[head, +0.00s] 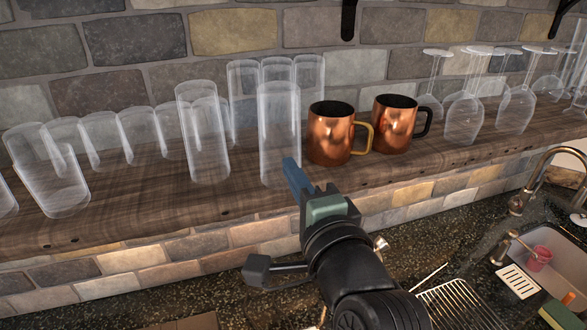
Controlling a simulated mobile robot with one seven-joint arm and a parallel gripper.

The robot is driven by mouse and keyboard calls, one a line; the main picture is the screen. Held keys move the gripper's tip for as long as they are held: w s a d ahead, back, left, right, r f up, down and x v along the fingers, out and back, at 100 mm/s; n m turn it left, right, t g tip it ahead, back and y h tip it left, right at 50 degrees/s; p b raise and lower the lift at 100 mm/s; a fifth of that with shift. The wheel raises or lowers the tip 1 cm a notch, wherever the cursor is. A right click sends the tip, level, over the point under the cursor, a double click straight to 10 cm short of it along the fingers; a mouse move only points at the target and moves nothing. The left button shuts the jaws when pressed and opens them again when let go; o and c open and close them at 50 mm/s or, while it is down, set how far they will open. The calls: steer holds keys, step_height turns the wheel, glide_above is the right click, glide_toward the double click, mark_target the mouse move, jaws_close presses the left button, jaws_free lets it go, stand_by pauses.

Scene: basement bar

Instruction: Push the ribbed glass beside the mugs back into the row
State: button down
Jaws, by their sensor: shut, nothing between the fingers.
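A tall clear glass (279,134) stands upright near the front of the wooden shelf, just left of two copper mugs. The nearer mug (331,136) has a gold-coloured handle; the other mug (394,125) has a dark handle. More tall glasses (243,98) stand behind the front glass. Ribbing is too faint to make out. My gripper (288,165) is shut and empty, its fingertips at the lower right side of the front glass. Whether they touch it I cannot tell. The fingers hide part of the glass's base edge.
Upside-down stemmed glasses (464,115) stand right of the mugs. The shelf's front edge (160,222) is close to my gripper. A sink (540,262) lies below right.

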mark_target(283, 156)
steer(key=p+x, duration=0.1)
steer(key=x, duration=0.3)
steer(key=shift+r, duration=0.1)
steer(key=shift+w+a, duration=0.15)
steer(key=shift+w, duration=0.3)
steer(key=shift+s, duration=0.1)
